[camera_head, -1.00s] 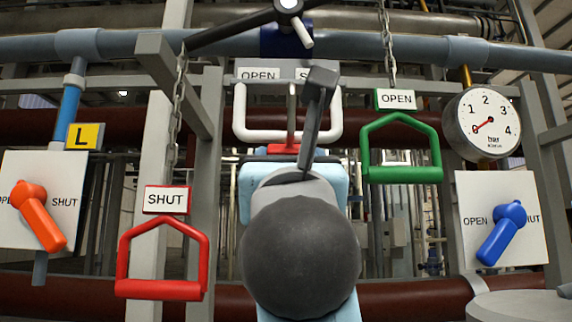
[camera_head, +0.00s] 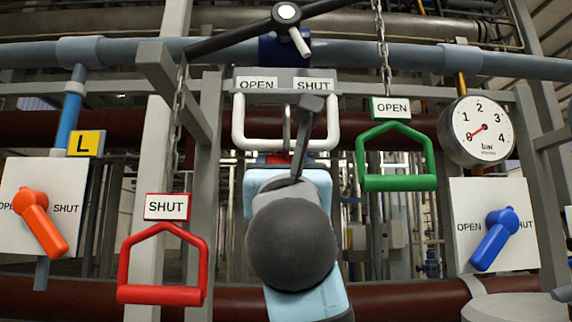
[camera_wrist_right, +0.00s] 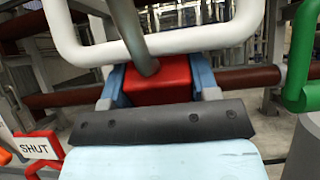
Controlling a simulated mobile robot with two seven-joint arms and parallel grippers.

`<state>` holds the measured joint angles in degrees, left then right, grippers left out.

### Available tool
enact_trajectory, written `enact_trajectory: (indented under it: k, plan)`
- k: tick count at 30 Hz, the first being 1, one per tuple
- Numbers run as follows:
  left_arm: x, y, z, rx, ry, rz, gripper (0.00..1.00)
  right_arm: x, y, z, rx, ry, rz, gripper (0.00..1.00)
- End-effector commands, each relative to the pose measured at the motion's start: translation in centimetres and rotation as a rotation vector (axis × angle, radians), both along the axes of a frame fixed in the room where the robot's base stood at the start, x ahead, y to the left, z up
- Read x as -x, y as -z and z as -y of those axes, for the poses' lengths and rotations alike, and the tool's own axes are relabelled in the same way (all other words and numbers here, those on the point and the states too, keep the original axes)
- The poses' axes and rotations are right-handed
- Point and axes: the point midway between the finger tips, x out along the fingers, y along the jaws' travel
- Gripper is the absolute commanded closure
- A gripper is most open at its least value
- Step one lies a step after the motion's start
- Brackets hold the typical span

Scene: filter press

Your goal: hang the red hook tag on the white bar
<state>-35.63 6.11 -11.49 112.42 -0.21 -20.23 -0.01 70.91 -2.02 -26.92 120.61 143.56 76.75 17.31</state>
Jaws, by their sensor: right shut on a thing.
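The red hook tag (camera_wrist_right: 160,80) is a red block with a grey rod (camera_wrist_right: 135,35) rising from it. My right gripper (camera_wrist_right: 158,85) is shut on it, one blue finger on each side. The white bar (camera_wrist_right: 165,48) is a U-shaped loop crossing behind the rod in the wrist view, with the block just below it. In the head view the white bar (camera_head: 240,140) hangs under the OPEN/SHUT plate, and the tag mostly hides behind my right arm. The rod's upper end is cut off in the wrist view, so I cannot tell if it hooks over the bar. My left gripper is out of view.
A red handle (camera_head: 162,295) hangs at left and a green handle (camera_head: 400,183) close at right. A grey beam (camera_head: 175,85) with a chain juts out at upper left. A black lever (camera_head: 225,40) crosses above the bar. A gauge (camera_head: 480,131) stands at right.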

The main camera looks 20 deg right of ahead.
Motion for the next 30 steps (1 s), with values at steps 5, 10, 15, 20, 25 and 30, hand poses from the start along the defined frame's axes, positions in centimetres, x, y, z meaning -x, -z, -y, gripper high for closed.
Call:
enact_trajectory:
  k: [5,10,15,20,25,30]
  plan:
    - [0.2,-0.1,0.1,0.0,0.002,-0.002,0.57,-1.1,0.5,0.5,-0.002,0.007,-0.003,0.95]
    - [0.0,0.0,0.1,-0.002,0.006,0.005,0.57,-1.7,1.4,0.6,-0.003,0.002,-0.004,0.95]
    - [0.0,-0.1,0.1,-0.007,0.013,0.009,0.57,-1.8,2.1,0.6,-0.001,0.001,-0.003,0.95]
    - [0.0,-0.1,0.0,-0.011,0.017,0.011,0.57,-1.8,2.5,0.6,-0.002,0.002,-0.003,0.95]
    - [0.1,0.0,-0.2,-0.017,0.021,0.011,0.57,-1.8,2.7,0.6,-0.001,0.003,-0.002,0.95]
    - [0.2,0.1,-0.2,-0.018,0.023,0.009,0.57,-1.8,2.7,0.6,-0.001,0.002,-0.003,0.95]
